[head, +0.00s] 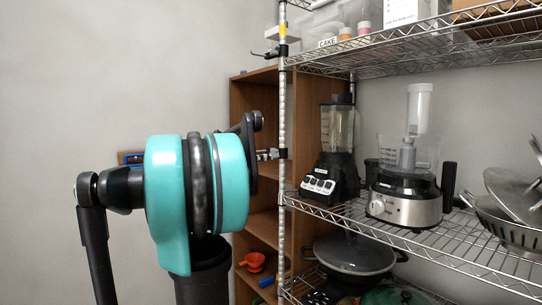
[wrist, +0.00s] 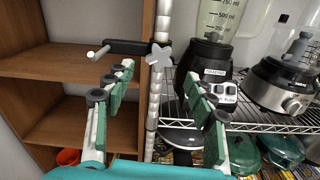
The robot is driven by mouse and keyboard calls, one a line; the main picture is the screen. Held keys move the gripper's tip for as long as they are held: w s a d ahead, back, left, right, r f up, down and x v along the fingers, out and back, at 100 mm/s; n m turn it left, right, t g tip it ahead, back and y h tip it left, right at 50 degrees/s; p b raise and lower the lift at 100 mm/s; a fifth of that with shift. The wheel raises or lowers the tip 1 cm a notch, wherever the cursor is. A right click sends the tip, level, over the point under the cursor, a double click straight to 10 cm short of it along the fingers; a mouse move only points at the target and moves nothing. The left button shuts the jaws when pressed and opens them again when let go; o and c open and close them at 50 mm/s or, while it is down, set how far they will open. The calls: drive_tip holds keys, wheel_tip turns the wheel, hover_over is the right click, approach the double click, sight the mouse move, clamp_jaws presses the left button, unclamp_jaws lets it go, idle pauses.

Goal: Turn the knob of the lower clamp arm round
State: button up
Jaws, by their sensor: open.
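The lower clamp arm (wrist: 125,47) is a dark bar on the metal pole in the wrist view, with a pale rod end at its left. Its grey star-shaped knob (wrist: 159,56) is at the pole, between and slightly above my fingertips in the picture. My gripper (wrist: 158,75) is open, with green-padded fingers either side of the pole and nothing between the pads that I can see touching. In the head view the lower clamp's knob (head: 273,154) shows small beside the pole, right of my teal arm, which hides my fingers.
The wire rack pole (head: 283,110) carries an upper clamp (head: 267,54). A brown wooden shelf unit (head: 262,90) stands behind at left. A blender (head: 338,130) and a food processor (head: 407,185) stand on the middle rack shelf at right, with a lidded pan (head: 352,255) below.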

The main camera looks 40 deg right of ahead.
drive_tip(key=d, duration=0.7)
drive_tip(key=shift+s+d, duration=0.25)
drive_tip(key=shift+s, duration=0.15)
drive_tip(key=c, duration=1.2)
drive_tip(key=shift+o, duration=0.2)
drive_tip(key=shift+m, duration=2.6)
drive_tip(key=o, duration=1.2)
drive_tip(key=shift+c, duration=0.2)
drive_tip(key=shift+a, duration=0.15)
approach(272, 154)
drive_tip(key=a, duration=0.2)
drive_tip(key=shift+w+a, duration=0.1)
drive_tip(key=shift+a, duration=0.15)
